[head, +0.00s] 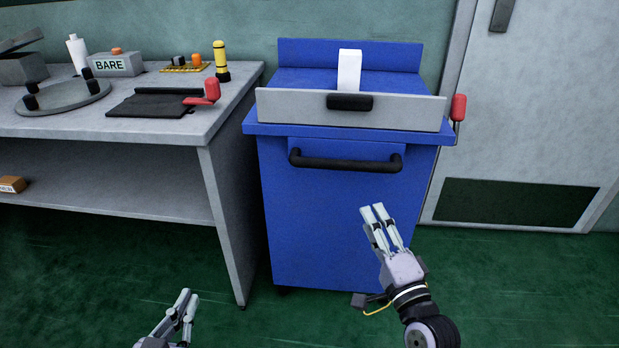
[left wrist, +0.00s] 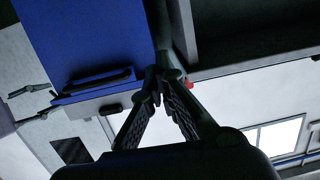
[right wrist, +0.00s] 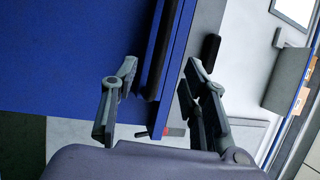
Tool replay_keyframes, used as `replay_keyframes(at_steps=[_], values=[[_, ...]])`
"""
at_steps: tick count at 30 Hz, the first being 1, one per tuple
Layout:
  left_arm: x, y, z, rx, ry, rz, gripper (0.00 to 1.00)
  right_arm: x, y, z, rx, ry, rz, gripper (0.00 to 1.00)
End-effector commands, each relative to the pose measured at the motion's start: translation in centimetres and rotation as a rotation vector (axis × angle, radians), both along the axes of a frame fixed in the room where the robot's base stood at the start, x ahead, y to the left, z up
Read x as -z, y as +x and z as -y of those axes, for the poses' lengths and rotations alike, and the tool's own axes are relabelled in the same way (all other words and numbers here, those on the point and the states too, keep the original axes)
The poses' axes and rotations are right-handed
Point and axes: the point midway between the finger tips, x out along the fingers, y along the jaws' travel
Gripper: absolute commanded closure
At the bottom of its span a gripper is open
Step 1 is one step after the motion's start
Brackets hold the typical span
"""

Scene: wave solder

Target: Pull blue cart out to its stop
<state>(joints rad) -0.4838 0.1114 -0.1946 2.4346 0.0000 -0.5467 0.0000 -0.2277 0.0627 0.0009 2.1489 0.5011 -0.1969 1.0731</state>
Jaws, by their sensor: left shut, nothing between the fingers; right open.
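The blue cart (head: 310,220) stands right of the grey bench, with a black bar handle (head: 345,163) across its upper front. My right gripper (head: 373,212) is open and empty in front of the cart, lower in the head view than the handle. In the right wrist view, the black handle (right wrist: 161,45) appears between the open fingertips (right wrist: 160,70), apart from them; its depth is hard to judge. My left gripper (head: 188,297) is shut and empty, low at the left. The cart and its handle (left wrist: 97,80) also show in the left wrist view.
The grey bench (head: 140,132) stands close on the left. Green floor (head: 530,285) is open in front and right.

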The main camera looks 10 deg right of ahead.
Motion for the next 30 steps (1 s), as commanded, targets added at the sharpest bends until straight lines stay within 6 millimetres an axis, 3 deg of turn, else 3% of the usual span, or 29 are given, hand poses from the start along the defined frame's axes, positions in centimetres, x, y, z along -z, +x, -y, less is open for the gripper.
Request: replay_keyframes(at_steps=[5, 11, 21, 30], values=[[-1.1, 0.0, 0.1, 0.003, -0.011, 0.044, 1.0, -0.8, 1.1, -0.1, -0.001, 0.014, 0.016, 0.59], [-3.2, 0.4, 0.6, 0.01, -0.041, 0.162, 1.0, -1.5, 4.8, -0.6, -0.001, 0.013, 0.016, 0.59], [-9.1, -0.2, 1.2, 0.029, -0.127, 0.487, 1.0, -2.7, 12.1, -1.5, -0.002, 0.011, 0.014, 0.59], [-13.2, -2.1, 1.3, 0.04, -0.193, 0.721, 1.0, -3.4, 16.1, -2.0, -0.002, 0.009, 0.011, 0.59]])
